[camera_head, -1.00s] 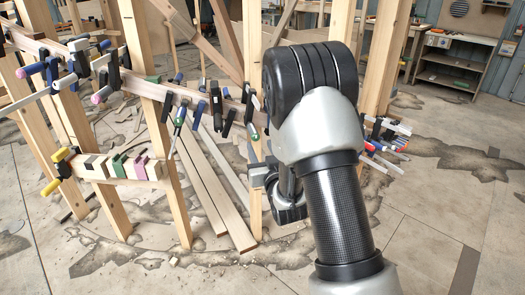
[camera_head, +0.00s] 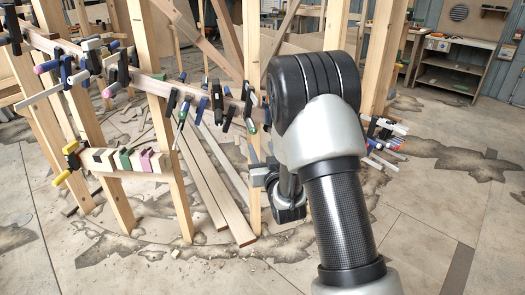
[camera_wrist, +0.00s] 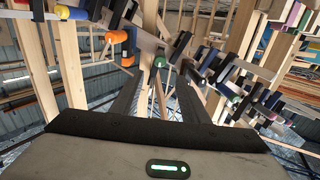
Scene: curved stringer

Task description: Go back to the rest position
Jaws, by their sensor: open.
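In the wrist view my gripper (camera_wrist: 159,100) is open, its two dark fingers reaching up and apart with no object held between them. Clamps with coloured handles and the wooden frame show beyond the fingers.
A lower rail with coloured blocks (camera_head: 125,160) and yellow-handled clamps is at the left. Long boards (camera_head: 215,180) lie on the floor behind the posts. A workbench (camera_head: 455,65) stands at the back right. The floor (camera_head: 440,210) at the right is clear.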

